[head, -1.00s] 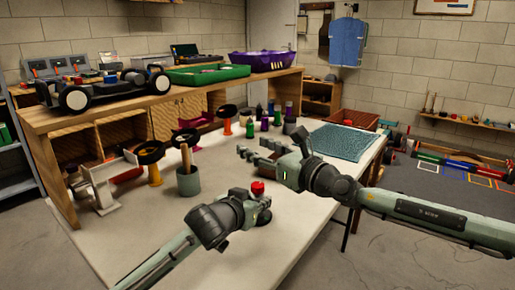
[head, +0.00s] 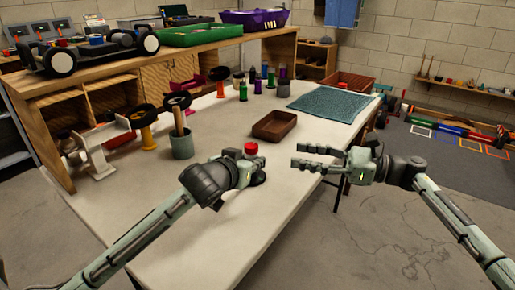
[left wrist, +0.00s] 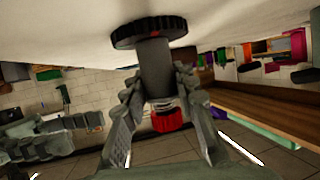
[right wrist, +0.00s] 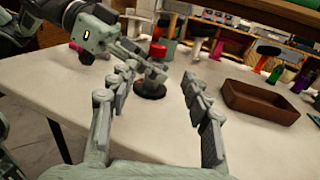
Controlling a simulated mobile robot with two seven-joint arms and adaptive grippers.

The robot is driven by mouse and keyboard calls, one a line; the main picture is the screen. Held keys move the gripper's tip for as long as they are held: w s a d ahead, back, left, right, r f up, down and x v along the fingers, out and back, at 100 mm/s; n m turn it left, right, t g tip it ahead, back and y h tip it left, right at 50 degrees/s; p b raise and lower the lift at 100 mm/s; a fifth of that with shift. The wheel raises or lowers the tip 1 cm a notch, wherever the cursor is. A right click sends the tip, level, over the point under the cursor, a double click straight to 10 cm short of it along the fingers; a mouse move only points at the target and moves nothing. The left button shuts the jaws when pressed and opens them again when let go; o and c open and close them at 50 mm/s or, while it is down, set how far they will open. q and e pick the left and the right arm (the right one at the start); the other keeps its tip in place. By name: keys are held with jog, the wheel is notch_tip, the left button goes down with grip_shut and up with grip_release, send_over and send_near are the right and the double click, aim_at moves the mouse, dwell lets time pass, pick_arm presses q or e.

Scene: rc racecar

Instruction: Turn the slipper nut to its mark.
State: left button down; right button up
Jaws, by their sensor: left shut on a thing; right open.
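The slipper nut (head: 251,148) is a red knob on top of a dark upright post. In the left wrist view the post (left wrist: 154,68) stands on a round black base (left wrist: 148,31), with the nut (left wrist: 168,121) at its other end. My left gripper (head: 256,169) is shut on the post, with one finger on each side. My right gripper (head: 297,156) is open and empty, to the right of the nut and apart from it. In the right wrist view the nut (right wrist: 158,50) and base (right wrist: 150,88) show beyond its spread fingers (right wrist: 160,78). No mark is readable.
A brown tray (head: 274,125) lies on the table behind the nut. A grey-green cup (head: 182,146) and wheels on stands (head: 144,117) are at the left. Several bottles and a teal mat (head: 332,108) are at the back. The table front is clear.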

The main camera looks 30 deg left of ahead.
aim_at(256, 151)
jog(key=a, duration=0.3)
jog(key=s+a, duration=0.1)
jog(key=a, duration=0.3)
jog(key=s+a, duration=0.1)
jog(key=a, duration=0.3)
jog(key=shift+s+a, duration=0.15)
jog(key=shift+a, duration=0.1)
jog(key=shift+c, duration=0.4)
grip_shut()
jog(key=shift+f, duration=0.1)
jog(key=m+t, duration=0.1)
jog(key=t, duration=0.1)
jog(key=m+t, duration=0.1)
jog(key=t, duration=0.1)
jog(key=shift+s+m, duration=0.25)
jog(key=shift+m, duration=0.05)
jog(key=shift+m+t, duration=0.9)
jog(key=shift+t, duration=0.5)
